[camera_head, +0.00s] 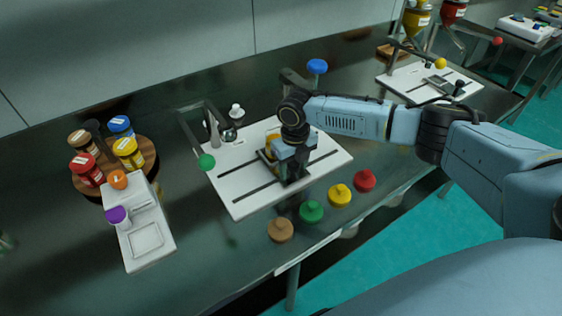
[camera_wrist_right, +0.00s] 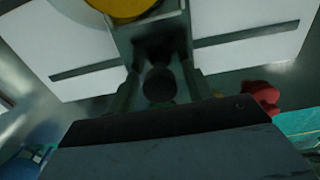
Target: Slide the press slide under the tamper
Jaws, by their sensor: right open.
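The press slide (camera_wrist_right: 122,42) is a grey plate on the white slotted board (camera_head: 240,205); a yellow round piece (camera_wrist_right: 122,8) sits on it. My right gripper (camera_head: 292,178) is over the near side of the slide and hides much of it. In the wrist view its open fingers (camera_wrist_right: 160,88) stand either side of a dark round knob; contact cannot be told. A dark lever with a green ball (camera_head: 206,161) and a post with a blue knob (camera_head: 317,66) stand at the board; I cannot tell which carries the tamper. My left gripper is not in view.
Brown (camera_head: 280,230), green (camera_head: 311,211), yellow (camera_head: 340,195) and red (camera_head: 364,180) knobbed lids lie along the front edge. A white scale (camera_head: 147,240) and a round wooden rack (camera_head: 148,153) of jars stand left. A second board (camera_head: 408,78) is at the back right.

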